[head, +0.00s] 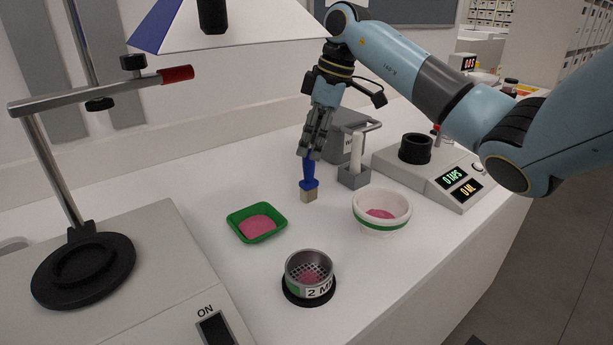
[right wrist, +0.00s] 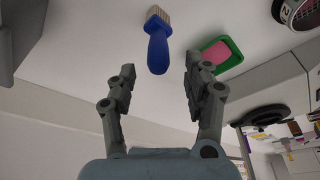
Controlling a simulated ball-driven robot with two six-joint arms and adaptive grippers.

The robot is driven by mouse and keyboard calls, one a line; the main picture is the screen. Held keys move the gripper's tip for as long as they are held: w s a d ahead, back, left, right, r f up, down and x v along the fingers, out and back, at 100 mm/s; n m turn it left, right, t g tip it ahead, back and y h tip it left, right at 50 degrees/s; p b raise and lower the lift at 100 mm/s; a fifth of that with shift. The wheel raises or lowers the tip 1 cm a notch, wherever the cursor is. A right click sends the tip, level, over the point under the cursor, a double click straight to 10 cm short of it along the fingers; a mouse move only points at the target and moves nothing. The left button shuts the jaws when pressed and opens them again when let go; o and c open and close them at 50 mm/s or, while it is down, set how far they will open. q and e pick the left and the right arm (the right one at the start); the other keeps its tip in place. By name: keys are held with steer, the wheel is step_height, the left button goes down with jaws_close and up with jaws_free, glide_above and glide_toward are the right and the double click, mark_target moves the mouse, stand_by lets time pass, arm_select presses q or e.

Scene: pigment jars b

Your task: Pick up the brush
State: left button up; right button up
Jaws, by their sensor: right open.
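The brush (head: 309,186) stands upright on the white counter, bristles down, with a blue handle and a pale bristle block. My right gripper (head: 311,152) is above it, pointing down, with its fingers around or just above the handle top. In the right wrist view the brush (right wrist: 157,45) has its handle end near the gap between the fingertips of my right gripper (right wrist: 159,75). Both fingers stand apart there, with clear space on each side of the handle. My left gripper is not in view.
A green tray (head: 233,222) with pink powder, a white bowl (head: 383,222) with a green band and a round sieve (head: 310,288) stand nearby. A grey holder with a white post (head: 355,165) is just right of the brush. A scale (head: 440,185) stands farther right.

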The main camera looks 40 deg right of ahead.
mark_target(304, 180)
steer(key=shift+w+a+f, duration=0.15)
steer(key=shift+f, duration=0.35)
steer(key=shift+w+f, duration=0.2)
steer(key=shift+f, duration=0.15)
steer(key=x, duration=0.4)
steer(key=shift+s+f+p, duration=0.1)
steer(key=shift+f+p, duration=0.2)
steer(key=shift+p, duration=0.1)
steer(key=shift+f, duration=0.25)
steer(key=c, duration=0.6)
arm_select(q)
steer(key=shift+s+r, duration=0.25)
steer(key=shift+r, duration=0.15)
arm_select(e)
jaws_close()
